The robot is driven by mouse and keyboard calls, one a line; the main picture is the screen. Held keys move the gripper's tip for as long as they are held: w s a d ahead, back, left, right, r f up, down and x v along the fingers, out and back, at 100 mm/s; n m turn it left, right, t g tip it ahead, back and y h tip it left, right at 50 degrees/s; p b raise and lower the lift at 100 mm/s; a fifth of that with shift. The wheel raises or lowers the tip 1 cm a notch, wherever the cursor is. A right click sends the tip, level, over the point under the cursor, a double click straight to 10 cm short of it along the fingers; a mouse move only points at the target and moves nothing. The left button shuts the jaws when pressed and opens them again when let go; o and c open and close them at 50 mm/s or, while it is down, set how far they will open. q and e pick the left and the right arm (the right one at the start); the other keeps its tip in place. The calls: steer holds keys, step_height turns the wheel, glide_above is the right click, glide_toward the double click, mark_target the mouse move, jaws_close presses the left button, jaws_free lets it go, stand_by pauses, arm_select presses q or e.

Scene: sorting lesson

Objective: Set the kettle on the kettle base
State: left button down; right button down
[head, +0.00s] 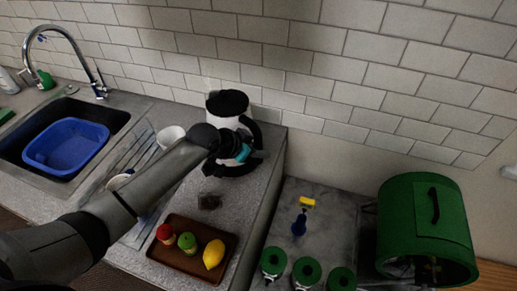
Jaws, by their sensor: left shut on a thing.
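The kettle (228,103), white with a black lid and black handle, stands upright at the back of the grey counter near the tiled wall. My left gripper (240,153) reaches it from the left and is shut on its handle, at the kettle's front right. A black round part (233,170) shows below the kettle and may be the kettle base. My gripper hides much of the kettle's lower body, so I cannot tell whether the kettle rests on it or hovers just above. My right gripper is not in view.
A brown tray (225,277) with a lemon and two small items lies in front. A small dark object (209,201) lies on the counter. A white cup (171,136) stands left of the kettle. A sink with a blue basin (66,147) is left; a green bin (405,220) stands right.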

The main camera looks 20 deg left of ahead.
arm_select(q)
steer(key=shift+w+f, duration=0.15)
steer(key=shift+f, duration=0.05)
stand_by(0.3)
steer(key=c, duration=0.9)
jaws_free()
steer(key=shift+s+f, duration=0.35)
steer(key=shift+f, duration=0.1)
steer(key=p+v, duration=0.8)
steer(key=v, duration=0.3)
steer(key=shift+a+r, duration=0.1)
